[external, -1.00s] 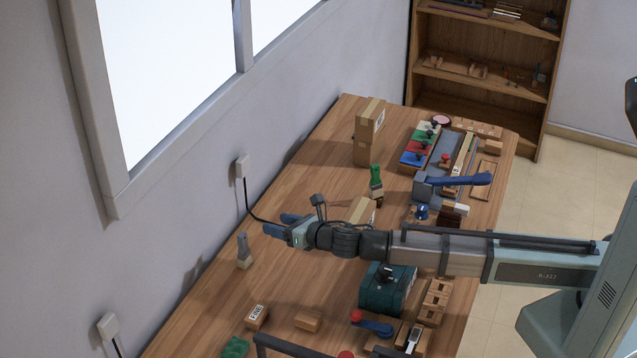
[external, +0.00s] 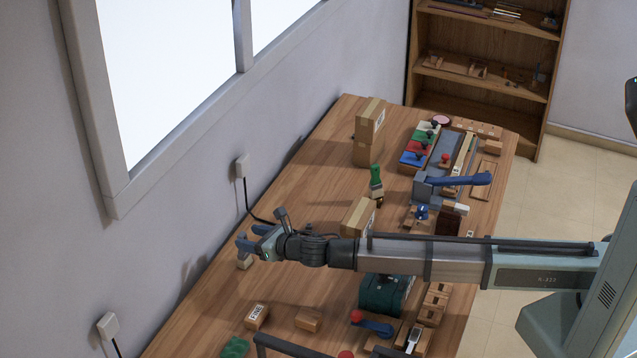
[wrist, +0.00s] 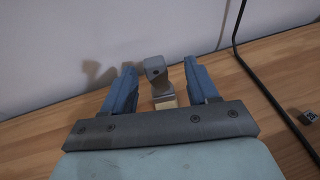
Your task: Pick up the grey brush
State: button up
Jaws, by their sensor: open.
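The grey brush (wrist: 157,75) stands upright on the table near the wall, with its grey handle up and pale bristles at the bottom. In the wrist view it is between my gripper's two blue fingers, with a gap on each side. My gripper (wrist: 160,88) is open and not closed on anything. In the external view my gripper (external: 254,243) is over the brush's spot and hides its handle. Only the pale lower part of the brush (external: 244,263) shows below the fingers there.
A green brush (external: 376,185) and cardboard boxes (external: 369,130) stand farther back. A teal box (external: 385,292) is below my arm. Small wooden blocks (external: 308,322) lie toward the front. The wall (wrist: 60,45) is close behind the grey brush, and a black cable (wrist: 255,80) runs at the right.

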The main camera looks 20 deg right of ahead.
jog(key=shift+s+a+x, duration=0.1)
jog(key=shift+x, duration=1.25)
jog(key=shift+s+a+x, duration=0.1)
jog(key=shift+a+x, duration=0.05)
jog(key=shift+x, duration=1.15)
jog(key=shift+f, duration=0.15)
jog(key=shift+c, duration=0.3)
grip_shut()
